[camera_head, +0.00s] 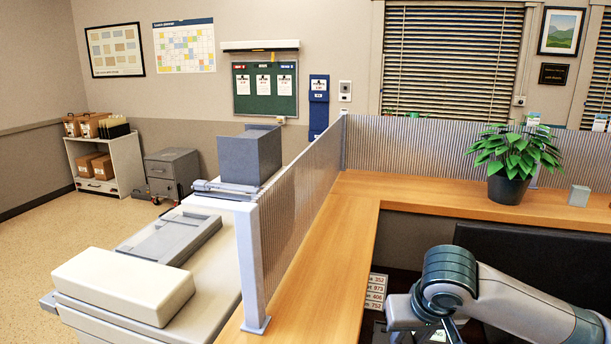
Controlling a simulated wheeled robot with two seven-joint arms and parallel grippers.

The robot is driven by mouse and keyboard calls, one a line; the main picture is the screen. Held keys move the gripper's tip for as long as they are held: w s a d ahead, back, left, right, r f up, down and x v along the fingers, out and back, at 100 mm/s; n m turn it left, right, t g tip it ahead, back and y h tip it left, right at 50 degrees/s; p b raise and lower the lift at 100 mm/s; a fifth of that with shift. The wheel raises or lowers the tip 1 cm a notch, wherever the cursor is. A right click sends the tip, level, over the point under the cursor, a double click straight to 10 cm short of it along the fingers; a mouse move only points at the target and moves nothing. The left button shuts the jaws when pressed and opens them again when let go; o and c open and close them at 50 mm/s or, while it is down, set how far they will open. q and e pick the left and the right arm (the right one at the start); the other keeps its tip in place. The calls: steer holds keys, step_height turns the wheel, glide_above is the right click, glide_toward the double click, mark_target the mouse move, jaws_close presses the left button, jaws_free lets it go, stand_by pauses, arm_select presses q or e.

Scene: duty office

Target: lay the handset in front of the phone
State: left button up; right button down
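I cannot make out a phone or a handset in this view. My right arm comes in from the right and bends down at the lower right. Its gripper (432,334) is only partly seen at the bottom edge, over a dark area below the counter. Its fingertips and anything between them are cut off or hidden. My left gripper is not in view.
A wooden counter (340,225) with a ribbed metal screen (300,195) runs along the left and back. A potted plant (510,190) and a small grey box (578,196) stand on it. A number card (376,292) is left of my arm. A copier (125,285) stands beyond the screen.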

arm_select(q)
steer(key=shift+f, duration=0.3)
arm_select(e)
steer(key=shift+s+d+f, duration=0.15)
steer(key=shift+s+f, duration=0.05)
steer(key=shift+s, duration=0.3)
steer(key=shift+s+d+f, duration=0.1)
steer(key=shift+s+f, duration=0.05)
steer(key=shift+s, duration=0.35)
steer(key=shift+a, duration=0.1)
steer(key=shift+w, duration=0.1)
stand_by(1.0)
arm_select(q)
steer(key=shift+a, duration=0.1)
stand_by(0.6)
